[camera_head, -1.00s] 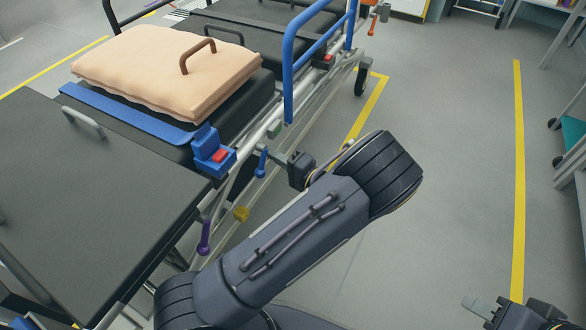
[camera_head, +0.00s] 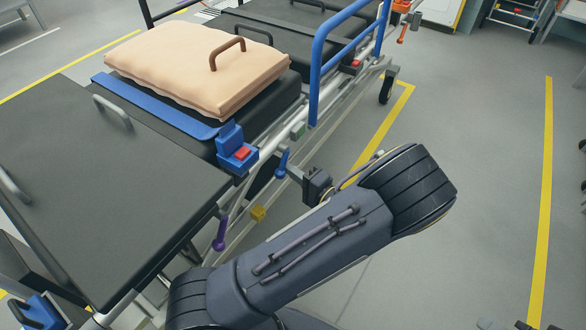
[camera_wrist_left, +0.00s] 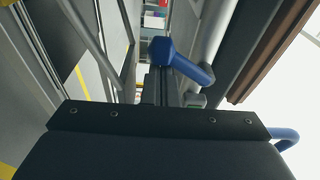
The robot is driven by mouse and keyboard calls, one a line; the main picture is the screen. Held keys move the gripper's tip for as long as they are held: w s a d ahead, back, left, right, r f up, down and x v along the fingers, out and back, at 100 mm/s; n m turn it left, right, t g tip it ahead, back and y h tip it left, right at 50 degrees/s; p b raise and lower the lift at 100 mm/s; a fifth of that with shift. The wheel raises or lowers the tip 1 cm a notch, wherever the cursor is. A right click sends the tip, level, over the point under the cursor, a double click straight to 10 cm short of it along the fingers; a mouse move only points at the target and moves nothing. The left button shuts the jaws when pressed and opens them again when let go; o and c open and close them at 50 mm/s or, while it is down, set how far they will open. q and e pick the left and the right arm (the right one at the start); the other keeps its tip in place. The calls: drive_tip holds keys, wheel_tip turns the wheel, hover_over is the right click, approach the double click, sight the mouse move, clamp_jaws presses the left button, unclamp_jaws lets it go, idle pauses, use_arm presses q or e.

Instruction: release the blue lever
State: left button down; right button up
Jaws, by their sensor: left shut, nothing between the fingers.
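The blue lever (camera_head: 283,163) hangs at the side rail of the stretcher, below the blue and red buckle. In the left wrist view the blue lever (camera_wrist_left: 188,64) shows large, with a round knob and a slanted arm, just beyond the fingertips. My left gripper (camera_head: 294,173) is shut and empty, its tips close beside the lever; I cannot tell whether they touch. Its fingers (camera_wrist_left: 158,88) also show in the left wrist view. My right gripper (camera_head: 487,324) only just enters at the bottom right edge, and its jaws are mostly cut off.
The stretcher carries a beige pillow (camera_head: 200,68) and a blue strap (camera_head: 150,104). A purple lever (camera_head: 220,232) and a yellow block (camera_head: 258,213) sit lower on the frame. A blue guard rail (camera_head: 317,75) rises behind.

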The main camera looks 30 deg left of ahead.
sight(284, 173)
use_arm(q)
drive_tip(key=shift+s+r+m, duration=0.1)
drive_tip(key=shift+s+m, duration=0.05)
drive_tip(key=shift+m, duration=0.15)
drive_tip(key=s+r+m+p, duration=0.1)
drive_tip(key=m+p, duration=0.1)
drive_tip(key=p, duration=0.1)
drive_tip(key=s+m+p, duration=0.1)
drive_tip(key=m+p, duration=0.1)
drive_tip(key=p, duration=0.1)
drive_tip(key=s+r+m+g+h+p, duration=0.1)
drive_tip(key=m+p, duration=0.2)
drive_tip(key=shift+a+r, duration=0.2)
drive_tip(key=shift+r, duration=0.1)
drive_tip(key=m+p, duration=0.1)
drive_tip(key=m, duration=0.1)
drive_tip(key=s+r+m+g+p, duration=0.1)
drive_tip(key=p, duration=0.1)
drive_tip(key=shift+r+m, duration=0.25)
drive_tip(key=shift+m, duration=0.15)
drive_tip(key=shift+r, duration=0.15)
